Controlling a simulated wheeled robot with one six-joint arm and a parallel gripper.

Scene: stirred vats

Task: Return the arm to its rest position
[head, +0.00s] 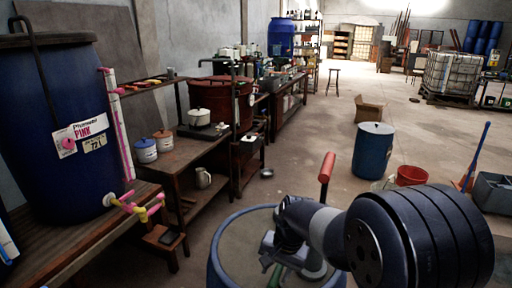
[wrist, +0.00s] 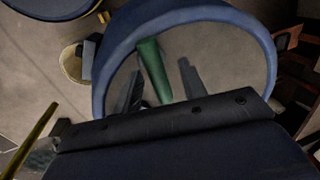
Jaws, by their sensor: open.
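My arm reaches in from the right of the head view, over an open blue vat (head: 232,222) at the bottom centre. My gripper (head: 268,262) is over the vat's mouth, small and partly hidden by my wrist. In the wrist view my gripper (wrist: 160,66) shows two dark fingers, well apart. A green rod (wrist: 152,70) shows between them in the picture, nearer the left finger; I cannot tell whether it touches. Green also shows in the vat in the head view. The blue vat rim (wrist: 260,40) curves around the fingers in the wrist view.
A red handle (head: 326,168) stands up behind my arm. A blue drum (head: 373,155) and red bucket (head: 410,175) stand beyond. A large blue tank (head: 60,130) is on the bench at left. Wooden benches line the left wall. Open floor lies beyond the vat.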

